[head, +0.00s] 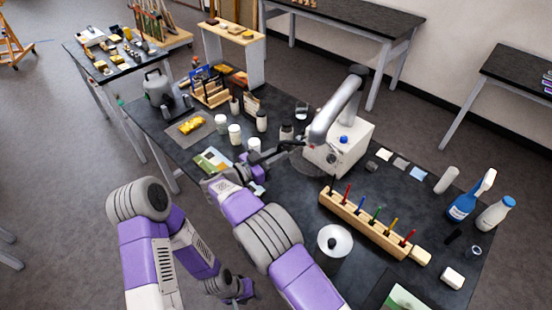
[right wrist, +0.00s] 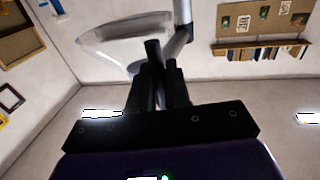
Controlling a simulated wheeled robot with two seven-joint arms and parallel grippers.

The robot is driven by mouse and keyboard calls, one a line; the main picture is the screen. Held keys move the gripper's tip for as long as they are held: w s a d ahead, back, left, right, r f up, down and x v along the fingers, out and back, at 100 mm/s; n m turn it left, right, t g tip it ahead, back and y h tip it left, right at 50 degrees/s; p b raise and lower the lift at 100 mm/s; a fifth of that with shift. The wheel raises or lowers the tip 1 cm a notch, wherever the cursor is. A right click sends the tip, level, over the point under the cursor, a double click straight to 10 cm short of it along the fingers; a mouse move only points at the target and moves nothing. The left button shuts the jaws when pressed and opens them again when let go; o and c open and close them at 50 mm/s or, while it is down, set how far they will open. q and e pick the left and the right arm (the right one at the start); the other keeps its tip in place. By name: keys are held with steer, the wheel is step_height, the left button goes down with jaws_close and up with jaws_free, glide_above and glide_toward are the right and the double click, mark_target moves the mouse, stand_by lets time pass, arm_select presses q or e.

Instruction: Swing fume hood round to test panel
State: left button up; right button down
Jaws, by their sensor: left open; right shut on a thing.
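The fume hood's white box (head: 345,150) stands on the dark table, with its thick grey arm (head: 340,108) bending down to the left. Its clear hood (head: 306,162) hangs at the arm's lower end. In the right wrist view the clear hood (right wrist: 125,42) and grey tube (right wrist: 183,25) are ahead of my fingers. My right gripper (head: 270,156) is shut on the hood's dark handle (right wrist: 152,50), left of the box. A small painted panel (head: 212,160) lies at the table's near left edge; I cannot tell if it is the test panel. My left gripper (head: 235,290) is open, low beside the table.
Several jars (head: 235,133) stand close left of the hood. A wooden rack (head: 365,222) of coloured tools and a white bowl (head: 335,241) are in front. Bottles (head: 463,205) stand at the right. A yellow piece (head: 191,125) lies on a grey mat near the left end.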

steer(key=shift+w+a+r+m+h, duration=0.1)
steer(key=shift+w+r+m+h, duration=0.25)
steer(key=shift+w, duration=0.2)
steer(key=c, duration=1.5)
jaws_free()
steer(key=shift+o, duration=1.3)
steer(key=shift+w, duration=0.1)
steer(key=shift+w+d+f, duration=0.1)
steer(key=shift+d+f, duration=0.05)
steer(key=shift+d, duration=0.1)
steer(key=shift+a, duration=0.1)
steer(key=v, duration=0.7)
steer(key=shift+s+a+b, duration=0.25)
steer(key=shift+a+b, duration=0.05)
steer(key=shift+b, duration=0.05)
